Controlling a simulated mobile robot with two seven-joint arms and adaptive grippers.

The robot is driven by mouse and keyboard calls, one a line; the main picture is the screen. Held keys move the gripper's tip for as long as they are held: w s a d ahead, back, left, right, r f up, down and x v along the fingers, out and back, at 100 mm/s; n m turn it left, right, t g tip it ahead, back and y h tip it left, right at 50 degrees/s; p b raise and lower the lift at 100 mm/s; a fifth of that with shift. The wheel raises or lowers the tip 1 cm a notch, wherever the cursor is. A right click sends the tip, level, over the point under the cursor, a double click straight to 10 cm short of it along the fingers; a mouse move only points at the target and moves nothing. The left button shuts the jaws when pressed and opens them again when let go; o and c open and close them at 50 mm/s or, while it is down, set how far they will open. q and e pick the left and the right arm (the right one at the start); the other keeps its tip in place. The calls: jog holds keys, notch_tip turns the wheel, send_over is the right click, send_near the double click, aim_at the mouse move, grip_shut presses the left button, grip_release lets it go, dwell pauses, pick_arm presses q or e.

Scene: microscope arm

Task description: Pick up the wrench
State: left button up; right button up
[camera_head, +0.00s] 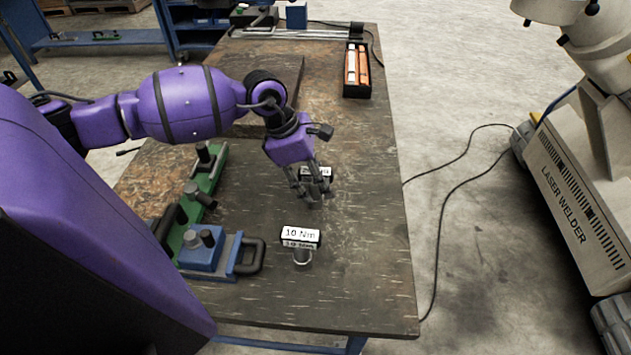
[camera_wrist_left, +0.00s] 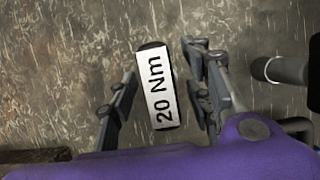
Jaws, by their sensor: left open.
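A wrench with a white "20 Nm" label (camera_head: 322,172) lies on the workbench and is partly hidden behind my left gripper (camera_head: 312,192). In the left wrist view the same wrench (camera_wrist_left: 158,88) lies between the two spread fingers of my left gripper (camera_wrist_left: 155,85), with bare table showing on both sides of it. The gripper is open and points down at it. A second tool labelled "10 Nm" (camera_head: 300,237) stands nearer the front of the bench, with a ring at its lower end. My right gripper is not in view.
The scratched workbench (camera_head: 365,270) is clear to the right. A green fixture (camera_head: 208,178) and a blue fixture (camera_head: 205,253) with a dark handle stand to the left. A black box with orange and white items (camera_head: 357,70) is at the back. A laser welder (camera_head: 570,200) stands right of the bench.

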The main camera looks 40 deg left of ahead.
pick_arm(q)
grip_shut()
jog(key=shift+r, duration=0.15)
